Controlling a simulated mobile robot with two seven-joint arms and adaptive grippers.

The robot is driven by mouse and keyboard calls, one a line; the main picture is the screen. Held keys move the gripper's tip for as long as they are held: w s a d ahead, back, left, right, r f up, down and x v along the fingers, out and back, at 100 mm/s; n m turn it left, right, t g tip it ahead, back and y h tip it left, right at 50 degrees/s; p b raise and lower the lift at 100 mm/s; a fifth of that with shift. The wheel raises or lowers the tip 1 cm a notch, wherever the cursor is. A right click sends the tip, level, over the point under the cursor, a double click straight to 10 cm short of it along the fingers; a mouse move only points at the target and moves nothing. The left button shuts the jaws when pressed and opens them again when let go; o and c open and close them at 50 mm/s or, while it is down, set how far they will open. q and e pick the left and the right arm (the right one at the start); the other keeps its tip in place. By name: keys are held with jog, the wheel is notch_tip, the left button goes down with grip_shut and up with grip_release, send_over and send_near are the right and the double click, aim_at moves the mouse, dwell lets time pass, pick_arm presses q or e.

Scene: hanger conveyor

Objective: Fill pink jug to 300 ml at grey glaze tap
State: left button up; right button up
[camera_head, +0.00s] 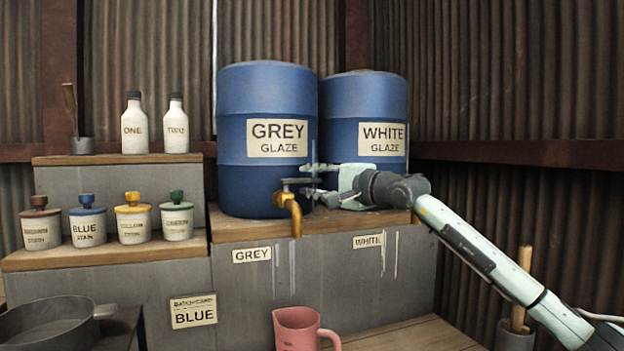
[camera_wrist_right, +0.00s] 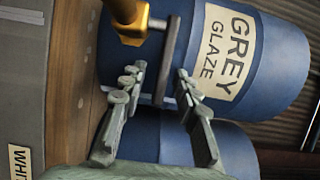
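The blue drum labelled GREY GLAZE (camera_head: 266,110) stands on a wooden-topped ledge. Its brass tap (camera_head: 294,212) points down at the front, with a dark lever (camera_head: 300,181) on top. The pink jug (camera_head: 297,330) is below the spout at the bottom edge; its base is cut off and its contents cannot be read. No stream shows from the spout. My right gripper (camera_head: 314,181) is at the lever from the right. In the right wrist view its open fingers (camera_wrist_right: 158,82) lie either side of the lever's end (camera_wrist_right: 162,85); contact is unclear. My left gripper is out of view.
The WHITE GLAZE drum (camera_head: 365,105) stands right behind my right gripper. Bottles (camera_head: 134,124) and stain jars (camera_head: 87,219) line shelves at left. A dark pan (camera_head: 45,322) is at lower left. The wooden surface right of the jug (camera_head: 420,335) is clear.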

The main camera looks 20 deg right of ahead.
grip_shut()
jog(key=shift+d+f, duration=0.1)
dwell(0.5)
